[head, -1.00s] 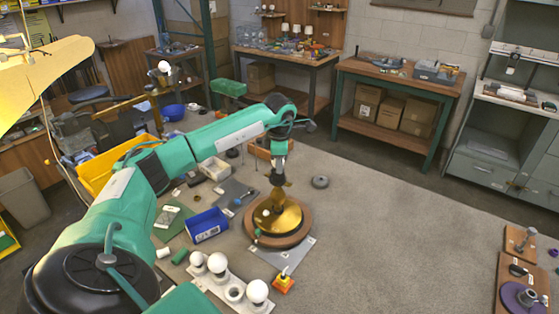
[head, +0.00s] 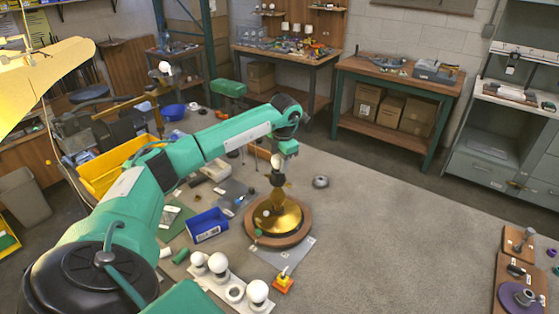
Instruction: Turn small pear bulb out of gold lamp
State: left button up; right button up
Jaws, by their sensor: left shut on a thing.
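My left gripper (head: 277,163) points down directly above the neck and is shut on the small pear bulb (head: 276,160), a small pale shape among the fingers. I cannot tell whether the bulb's base is still inside the socket. My right gripper is not in view.
A rack (head: 232,291) with several white bulbs stands in front, with an orange-yellow item (head: 284,284) beside it. A blue bin (head: 208,226) is left of the lamp. A grey round part (head: 320,182) lies behind right.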

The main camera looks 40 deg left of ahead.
pick_arm(q)
jog(key=n, duration=0.3)
jog(key=shift+a+p, duration=0.1)
jog(key=shift+p, duration=0.25)
jog(key=n+g, duration=0.1)
jog(key=n, duration=0.3)
jog(key=shift+a+p, duration=0.1)
jog(key=shift+p, duration=0.2)
jog(key=n+p, duration=0.1)
jog(key=n, duration=0.3)
jog(key=shift+a+r+g, duration=0.1)
jog(key=shift+r+g, duration=0.05)
jog(key=shift+g, duration=0.15)
jog(key=shift+n+h+p, duration=0.3)
jog(key=shift+n+p, duration=0.1)
jog(key=shift+n, duration=0.7)
jog(key=shift+s+n, duration=0.1)
jog(key=shift+n, duration=0.2)
